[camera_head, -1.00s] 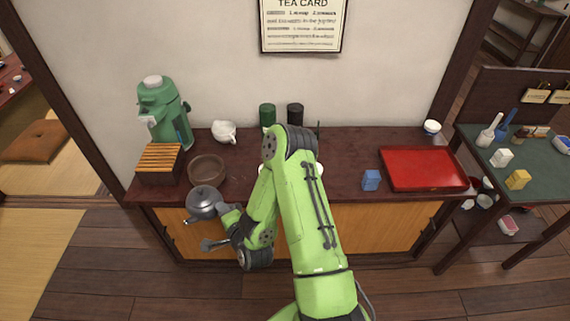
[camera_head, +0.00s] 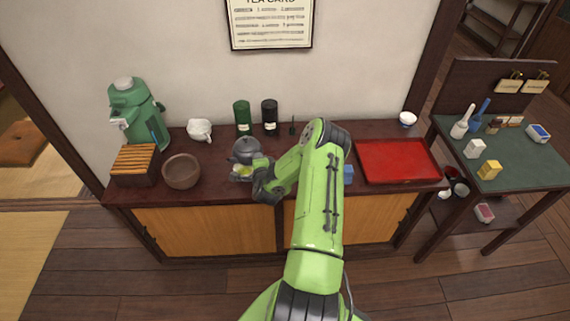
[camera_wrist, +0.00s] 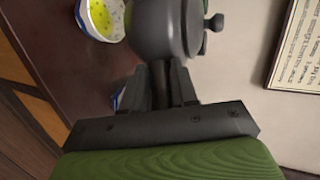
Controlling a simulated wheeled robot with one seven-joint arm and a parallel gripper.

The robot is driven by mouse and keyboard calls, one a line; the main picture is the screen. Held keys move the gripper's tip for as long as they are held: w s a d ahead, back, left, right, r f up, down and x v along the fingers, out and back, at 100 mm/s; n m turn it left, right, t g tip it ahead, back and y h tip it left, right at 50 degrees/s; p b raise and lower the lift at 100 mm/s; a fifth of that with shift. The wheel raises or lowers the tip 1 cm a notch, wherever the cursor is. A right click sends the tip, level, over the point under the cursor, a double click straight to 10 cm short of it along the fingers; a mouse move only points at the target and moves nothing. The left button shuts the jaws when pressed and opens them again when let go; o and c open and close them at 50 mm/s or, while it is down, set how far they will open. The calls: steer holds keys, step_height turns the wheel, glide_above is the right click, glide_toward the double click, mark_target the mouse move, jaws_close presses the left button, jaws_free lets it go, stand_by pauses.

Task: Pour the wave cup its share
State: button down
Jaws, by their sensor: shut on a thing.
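My gripper (camera_head: 261,165) is shut on the grey teapot (camera_head: 246,149), above the middle of the dark counter. In the wrist view the teapot (camera_wrist: 165,28) sits just past the fingers (camera_wrist: 162,84), and its knob shows. A cup (camera_wrist: 100,18) with a blue-patterned rim and yellow-green tea inside is beside the teapot; it is partly cut off by the frame. In the head view yellow-green (camera_head: 243,173) shows under the teapot. A second blue-and-white piece (camera_wrist: 117,98) is mostly hidden by the gripper. The spout tip is hidden, and I cannot tell whether tea is flowing or which cup bears waves.

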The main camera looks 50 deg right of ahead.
steer(key=s+d+f+m+g+h+b, duration=0.1)
steer(key=s+d+f+m+g+h, duration=0.1)
steer(key=s+d, duration=0.7)
steer(key=s+d+f+m+g+h+b, duration=0.1)
steer(key=s+d+f+m+g, duration=0.1)
steer(key=s+d, duration=0.7)
steer(key=d, duration=0.5)
steer(key=shift+d+m+h, duration=0.15)
steer(key=shift+m+h, duration=0.25)
